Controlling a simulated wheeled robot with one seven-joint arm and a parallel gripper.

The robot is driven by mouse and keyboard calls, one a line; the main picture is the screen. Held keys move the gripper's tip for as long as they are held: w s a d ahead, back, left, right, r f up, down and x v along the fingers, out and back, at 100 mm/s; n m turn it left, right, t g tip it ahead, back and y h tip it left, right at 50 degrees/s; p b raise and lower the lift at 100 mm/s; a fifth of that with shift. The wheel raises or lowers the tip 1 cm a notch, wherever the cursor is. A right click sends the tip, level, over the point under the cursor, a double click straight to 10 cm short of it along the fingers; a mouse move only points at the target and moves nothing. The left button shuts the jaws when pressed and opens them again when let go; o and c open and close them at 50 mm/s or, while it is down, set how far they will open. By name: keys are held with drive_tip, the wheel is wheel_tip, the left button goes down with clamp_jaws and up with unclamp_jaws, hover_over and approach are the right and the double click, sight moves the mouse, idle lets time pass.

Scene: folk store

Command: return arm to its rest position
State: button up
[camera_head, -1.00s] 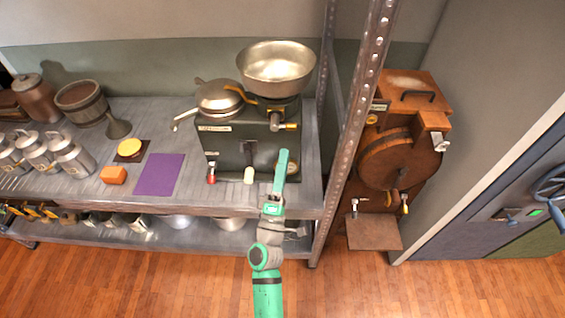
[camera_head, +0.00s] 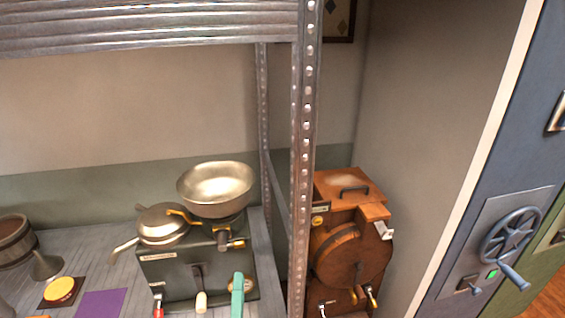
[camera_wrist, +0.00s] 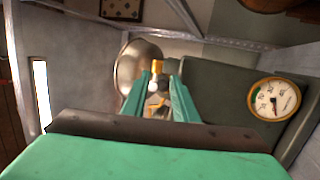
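My gripper (camera_head: 237,295) shows as a green finger at the bottom edge of the head view, in front of the dark green machine (camera_head: 180,272) on the shelf. The rest of my arm is out of that view. In the wrist view my two green fingers (camera_wrist: 160,88) stand apart with a gap between them. A small white and yellow knob (camera_wrist: 157,70) shows through the gap, apparently beyond the fingertips. A metal bowl (camera_wrist: 135,68) lies behind the fingers, and a round dial (camera_wrist: 273,103) is at the right.
A metal shelf post (camera_head: 303,150) stands right of the machine. A brown wooden machine (camera_head: 350,245) is beyond it, then a blue door with a wheel handle (camera_head: 510,238). A purple mat (camera_head: 102,304) and a wooden bucket (camera_head: 16,240) are at the left. An upper shelf (camera_head: 140,28) hangs above.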

drive_tip(key=s+d+f+m+g, duration=0.3)
drive_tip(key=s+d+f+m, duration=0.15)
drive_tip(key=s+f, duration=0.4)
drive_tip(key=s+d+f+m+g, duration=0.3)
drive_tip(key=s+d+f, duration=0.2)
drive_tip(key=s+f, duration=0.35)
drive_tip(key=s+d+r+m+h, duration=0.1)
drive_tip(key=s+d+r+m, duration=0.1)
drive_tip(key=s+m, duration=0.3)
drive_tip(key=s+d+r+m+g+h, duration=0.1)
drive_tip(key=s+d+r+m, duration=0.2)
drive_tip(key=s, duration=1.1)
drive_tip(key=m, duration=0.3)
drive_tip(key=shift+d+r+g, duration=0.25)
drive_tip(key=shift+d+g, duration=0.05)
drive_tip(key=shift+d, duration=0.05)
